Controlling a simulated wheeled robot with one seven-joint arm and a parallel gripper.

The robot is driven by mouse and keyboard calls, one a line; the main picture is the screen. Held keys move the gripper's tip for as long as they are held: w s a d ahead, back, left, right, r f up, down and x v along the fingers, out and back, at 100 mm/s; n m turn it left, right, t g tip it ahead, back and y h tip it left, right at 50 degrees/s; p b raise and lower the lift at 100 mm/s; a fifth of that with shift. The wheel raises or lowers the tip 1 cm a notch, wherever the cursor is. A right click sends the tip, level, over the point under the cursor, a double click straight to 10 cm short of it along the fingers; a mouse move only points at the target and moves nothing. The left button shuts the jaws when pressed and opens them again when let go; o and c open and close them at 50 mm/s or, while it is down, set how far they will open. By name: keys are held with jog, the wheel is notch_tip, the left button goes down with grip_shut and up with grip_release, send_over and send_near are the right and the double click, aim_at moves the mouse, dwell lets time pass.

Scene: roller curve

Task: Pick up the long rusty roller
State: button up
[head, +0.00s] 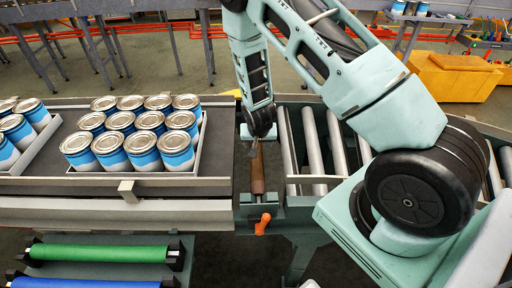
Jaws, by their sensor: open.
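The long rusty roller (258,178) is brown and lies lengthwise in the narrow gap between the belt conveyor and the roller section. Its near end shows plainly; its far part is hidden behind my gripper. My gripper (256,146) points down over the far part of the roller, with its jaws open. The fingers are small and dark here, so I cannot tell whether they touch the roller or straddle it.
A tray (203,150) of blue-and-white cans stands on the belt conveyor, left of the gap. Grey rollers (313,150) lie to the right. An orange handle (262,224) sticks out in front. Green (97,253) and blue (85,284) rollers rest on a lower rack.

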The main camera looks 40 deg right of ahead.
jog(key=p+x, duration=0.2)
jog(key=x, duration=0.1)
jog(key=shift+w+a+f, duration=0.1)
jog(key=shift+w+f, duration=0.05)
jog(key=shift+w, duration=0.2)
jog(key=shift+w+f+p, duration=0.25)
jog(key=shift+f+p, duration=0.1)
jog(key=shift+f, duration=0.35)
jog(key=c, duration=1.4)
grip_shut()
jog(key=shift+r, duration=0.1)
